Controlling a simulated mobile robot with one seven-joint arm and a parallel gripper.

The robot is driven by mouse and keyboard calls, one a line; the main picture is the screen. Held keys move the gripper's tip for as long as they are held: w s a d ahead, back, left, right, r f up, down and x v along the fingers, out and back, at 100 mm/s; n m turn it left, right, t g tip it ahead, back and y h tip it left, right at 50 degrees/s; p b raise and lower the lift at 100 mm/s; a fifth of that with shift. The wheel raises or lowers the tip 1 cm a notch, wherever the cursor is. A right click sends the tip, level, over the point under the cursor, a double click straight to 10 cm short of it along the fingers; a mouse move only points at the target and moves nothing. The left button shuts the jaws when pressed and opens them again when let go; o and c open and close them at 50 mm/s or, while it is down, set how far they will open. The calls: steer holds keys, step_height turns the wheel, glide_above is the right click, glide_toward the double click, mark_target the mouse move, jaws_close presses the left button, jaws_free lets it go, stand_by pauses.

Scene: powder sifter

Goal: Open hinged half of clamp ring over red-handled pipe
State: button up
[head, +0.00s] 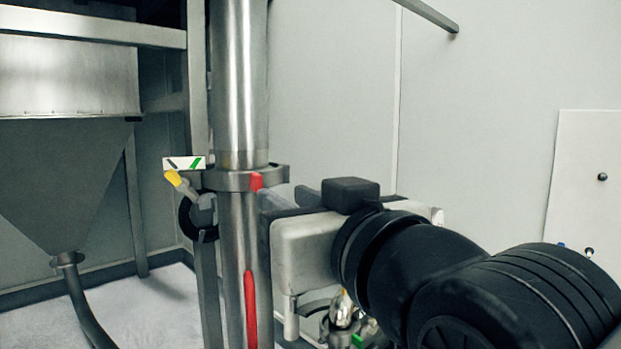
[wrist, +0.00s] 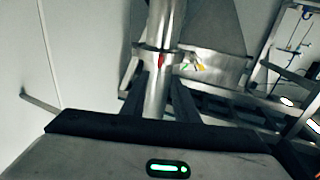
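The clamp ring (head: 228,181) sits around the joint of a vertical steel pipe (head: 238,90). It has a red mark (head: 256,182) on its front right and a yellow-tipped lever (head: 178,182) at its left. Below it, a red handle (head: 250,305) runs down the lower pipe. In the wrist view, the ring's red mark (wrist: 162,60) shows ahead, between and beyond the fingertips. My gripper (wrist: 160,85) is open and empty. In the head view it is just right of the pipe, near ring height. I cannot tell whether the fingers touch the ring.
A steel frame post (head: 197,110) stands close behind the pipe, with a small white label (head: 184,163). A grey hopper (head: 60,180) hangs at the left. Metal fittings (head: 342,318) show below my gripper. A plain wall (head: 480,100) lies behind.

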mark_target(260, 183)
steer(key=p+x, duration=0.1)
steer(key=x, duration=1)
steer(key=shift+w+p, duration=0.25)
steer(key=shift+p, duration=0.1)
jaws_close()
stand_by(0.7)
